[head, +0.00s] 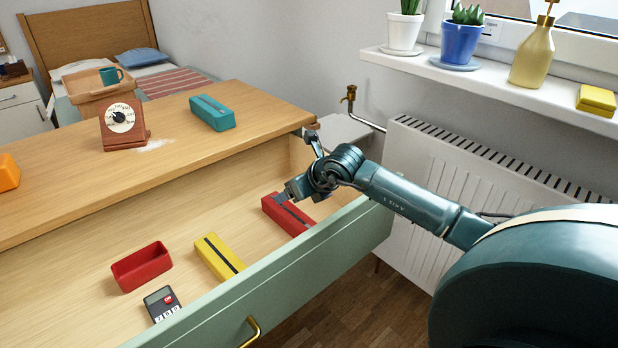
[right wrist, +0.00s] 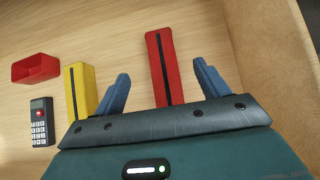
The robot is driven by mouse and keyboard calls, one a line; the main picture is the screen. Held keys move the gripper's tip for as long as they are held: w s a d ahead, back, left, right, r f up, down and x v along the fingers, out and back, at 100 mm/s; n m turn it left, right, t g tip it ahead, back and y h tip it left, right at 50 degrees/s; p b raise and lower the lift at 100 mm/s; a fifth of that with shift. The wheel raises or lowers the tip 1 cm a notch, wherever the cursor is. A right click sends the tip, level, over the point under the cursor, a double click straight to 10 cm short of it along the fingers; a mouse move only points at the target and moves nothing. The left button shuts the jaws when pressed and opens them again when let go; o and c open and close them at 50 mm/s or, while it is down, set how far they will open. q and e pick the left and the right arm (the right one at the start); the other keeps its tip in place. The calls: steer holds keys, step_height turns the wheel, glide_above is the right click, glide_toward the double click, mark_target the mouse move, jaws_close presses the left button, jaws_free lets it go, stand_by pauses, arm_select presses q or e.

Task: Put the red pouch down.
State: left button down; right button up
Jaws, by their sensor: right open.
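The red pouch (head: 289,216), a long block shape with a dark stripe along its top, lies in the open drawer near its right end. It also shows in the right wrist view (right wrist: 163,65), where it lies between the two blue fingers. My right gripper (head: 285,197) is open over the pouch; in the right wrist view the gripper (right wrist: 163,88) has a gap between each finger and the pouch. Whether the fingertips reach down beside it I cannot tell. My left gripper is not in view.
In the drawer are a yellow pouch (head: 219,256), a red open tray (head: 142,267) and a dark calculator (head: 162,303). The green drawer front (head: 300,270) and the right side wall (right wrist: 258,50) bound the space. A teal pouch (head: 212,112) lies on the dresser top.

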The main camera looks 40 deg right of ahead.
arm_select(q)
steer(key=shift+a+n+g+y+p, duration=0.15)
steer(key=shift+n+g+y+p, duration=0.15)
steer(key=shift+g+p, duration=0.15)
arm_select(e)
steer(key=v, duration=0.6)
steer(key=shift+s+r, duration=0.3)
